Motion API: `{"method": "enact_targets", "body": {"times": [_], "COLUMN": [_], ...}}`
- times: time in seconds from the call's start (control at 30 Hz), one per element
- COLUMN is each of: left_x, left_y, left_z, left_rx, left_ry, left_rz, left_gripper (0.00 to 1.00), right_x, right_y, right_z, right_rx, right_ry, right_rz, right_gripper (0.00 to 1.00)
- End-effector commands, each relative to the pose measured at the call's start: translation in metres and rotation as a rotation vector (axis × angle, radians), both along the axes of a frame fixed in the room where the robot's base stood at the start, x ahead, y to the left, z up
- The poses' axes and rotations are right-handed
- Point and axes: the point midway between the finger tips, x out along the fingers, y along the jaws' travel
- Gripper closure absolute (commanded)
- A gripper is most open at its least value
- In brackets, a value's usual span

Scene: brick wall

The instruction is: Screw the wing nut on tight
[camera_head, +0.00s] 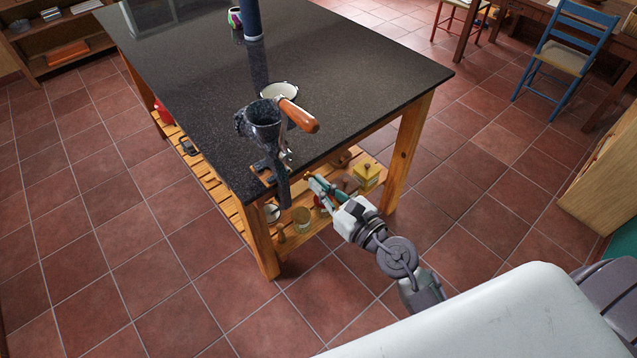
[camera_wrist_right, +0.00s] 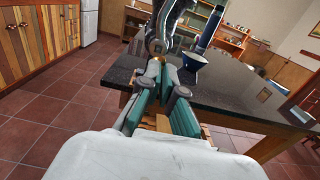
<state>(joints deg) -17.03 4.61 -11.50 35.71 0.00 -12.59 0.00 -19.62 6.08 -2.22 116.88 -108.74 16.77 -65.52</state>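A dark cast-metal grinder (camera_head: 263,122) is clamped at the near edge of the black tabletop. Its crank has an orange-brown wooden handle (camera_head: 299,115). A small silvery part (camera_head: 286,154) sits at the crank's hub; it may be the wing nut, but it is too small to tell. My right gripper (camera_head: 313,181) is just off the table edge, to the right of and below the hub. In the right wrist view its teal-padded fingers (camera_wrist_right: 160,74) are apart and point toward the grinder (camera_wrist_right: 168,22). A rounded silvery part (camera_wrist_right: 155,46) shows beyond the fingertips. I see nothing gripped.
The table (camera_head: 350,62) has a slatted lower shelf holding jars and a yellow box (camera_head: 367,175) near my right gripper. A white-rimmed bowl (camera_head: 279,91) stands behind the grinder, and a dark blue column (camera_head: 252,20) is farther back. A blue chair (camera_head: 567,48) stands right.

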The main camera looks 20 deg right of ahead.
Motion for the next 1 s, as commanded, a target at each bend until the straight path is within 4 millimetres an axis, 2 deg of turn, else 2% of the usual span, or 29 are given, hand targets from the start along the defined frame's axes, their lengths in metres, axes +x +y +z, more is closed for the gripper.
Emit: {"method": "enact_targets", "body": {"times": [0.2, 0.5, 1.0], "left_x": [-0.009, -0.006, -0.003], "left_y": [0.0, 0.0, 0.0], "left_z": [0.003, 0.004, 0.005], "left_rx": [0.001, 0.001, 0.0], "left_ry": [0.013, 0.01, 0.004], "left_rz": [0.001, 0.002, 0.002], "left_gripper": [0.62, 0.62, 0.62], "right_x": [0.016, 0.033, 0.037], "right_y": [0.007, 0.013, 0.015], "right_z": [0.002, 0.001, 0.001], "right_rx": [0.003, 0.002, 0.002], "right_ry": [-0.001, 0.0, 0.001], "right_rz": [0.002, 0.004, 0.005], "right_gripper": [1.0, 1.0, 1.0]}}
